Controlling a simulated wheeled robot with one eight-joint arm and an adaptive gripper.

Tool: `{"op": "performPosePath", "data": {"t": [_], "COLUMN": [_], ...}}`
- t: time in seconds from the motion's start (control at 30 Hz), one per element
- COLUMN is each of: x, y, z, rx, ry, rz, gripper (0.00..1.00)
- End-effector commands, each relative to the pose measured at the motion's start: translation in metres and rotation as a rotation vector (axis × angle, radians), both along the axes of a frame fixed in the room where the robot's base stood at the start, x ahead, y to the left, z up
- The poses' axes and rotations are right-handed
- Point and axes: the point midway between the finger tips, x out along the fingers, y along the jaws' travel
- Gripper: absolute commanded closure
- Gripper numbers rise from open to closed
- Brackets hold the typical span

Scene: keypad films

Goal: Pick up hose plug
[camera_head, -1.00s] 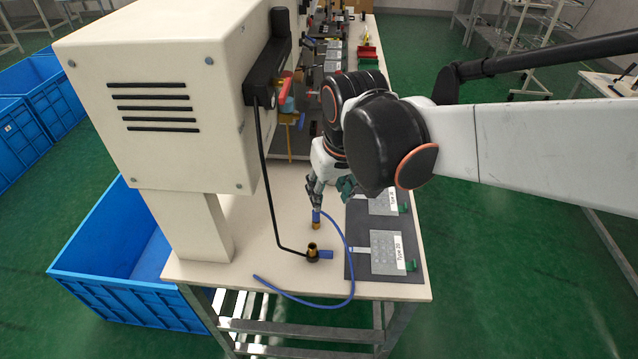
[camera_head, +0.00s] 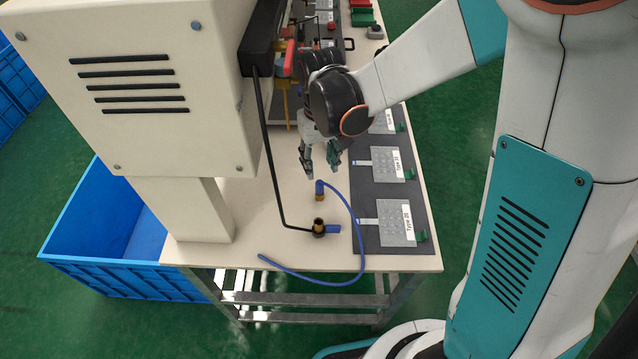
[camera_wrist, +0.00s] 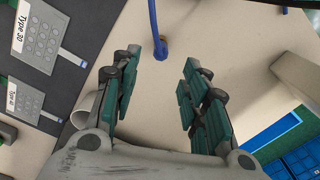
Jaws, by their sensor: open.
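The hose plug (camera_head: 320,190) is a small blue piece with a brass lower end, standing upright on the pale bench. A blue hose (camera_head: 358,240) curves from it to the right and round toward the bench front. My gripper (camera_head: 319,166) is open and empty, its fingertips a little above and behind the plug. In the wrist view the gripper (camera_wrist: 160,72) has its two green-padded fingers well apart.
A brass fitting with a blue side piece (camera_head: 332,229) stands in front of the plug, at the end of a black tube (camera_head: 268,160). A dark mat (camera_head: 372,238) with keypad films lies to the right.

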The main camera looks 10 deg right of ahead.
Motion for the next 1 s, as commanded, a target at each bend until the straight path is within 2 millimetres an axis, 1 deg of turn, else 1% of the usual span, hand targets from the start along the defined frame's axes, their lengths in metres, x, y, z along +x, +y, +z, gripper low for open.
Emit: {"op": "performPosePath", "data": {"t": [0.03,0.1,0.2,0.37,0.47,0.73,0.83,1.0], "x": [0.000,0.000,0.000,0.000,0.000,0.000,0.000,0.000], "y": [0.000,0.000,0.000,0.000,0.000,0.001,0.001,0.001], "z": [-0.013,-0.023,-0.032,-0.039,-0.046,-0.084,-0.089,-0.088], "rx": [0.000,0.000,0.000,0.000,0.000,0.000,0.000,0.000], "ry": [0.000,0.000,-0.001,-0.001,-0.001,-0.001,-0.001,-0.001], "rz": [0.000,0.000,0.000,0.000,0.000,0.000,0.000,0.000], "gripper": [0.59,0.59,0.59,0.59,0.59,0.59,0.59,0.59]}}
